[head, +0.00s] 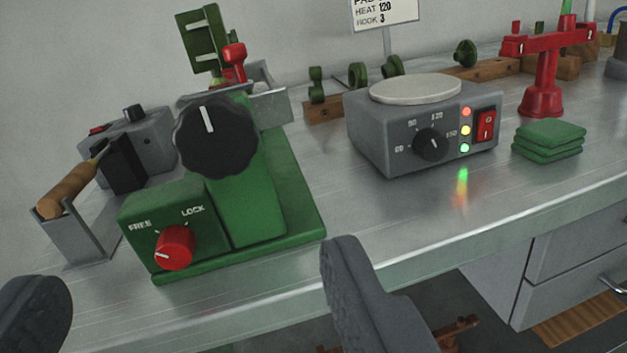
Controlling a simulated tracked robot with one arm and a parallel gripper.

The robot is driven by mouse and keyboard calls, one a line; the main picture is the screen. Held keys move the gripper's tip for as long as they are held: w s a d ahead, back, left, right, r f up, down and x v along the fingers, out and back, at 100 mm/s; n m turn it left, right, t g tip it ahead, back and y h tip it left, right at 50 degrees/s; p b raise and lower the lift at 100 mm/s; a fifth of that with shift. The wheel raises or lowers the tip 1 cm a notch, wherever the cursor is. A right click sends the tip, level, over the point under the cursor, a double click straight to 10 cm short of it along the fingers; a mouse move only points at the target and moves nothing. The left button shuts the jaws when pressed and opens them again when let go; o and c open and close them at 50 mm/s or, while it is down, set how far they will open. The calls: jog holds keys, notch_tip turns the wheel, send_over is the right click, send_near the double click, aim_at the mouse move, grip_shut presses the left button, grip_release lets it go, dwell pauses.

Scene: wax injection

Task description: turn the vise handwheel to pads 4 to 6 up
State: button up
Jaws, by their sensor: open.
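The vise (282,190) is a green machine at the left of the bench. Its handwheel (216,143) is a dark, scalloped knob with a white mark pointing nearly straight up, tilted slightly left. Below it a red knob (174,250) sits between the labels FREE and LOCK, its white mark pointing left toward the FREE side. A green frame (203,40) with light bars and a red piece (234,58) stand on top of the vise. I cannot read any pad numbers. My gripper (200,305) is open and empty, its two dark fingers apart in front of the bench edge, touching nothing.
A grey heater box (375,138) with a dial, lit lamps and red switch stands right of the vise. Green pads (548,140) and a red stand (543,75) are farther right. A wooden-handled tool (68,193) rests in a holder at left. Bare bench lies between vise and heater.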

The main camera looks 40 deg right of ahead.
aim_at(217, 141)
jog(key=b+x, duration=0.3)
jog(key=x, duration=1)
jog(key=shift+w+d, duration=0.2)
jog(key=shift+w, duration=0.05)
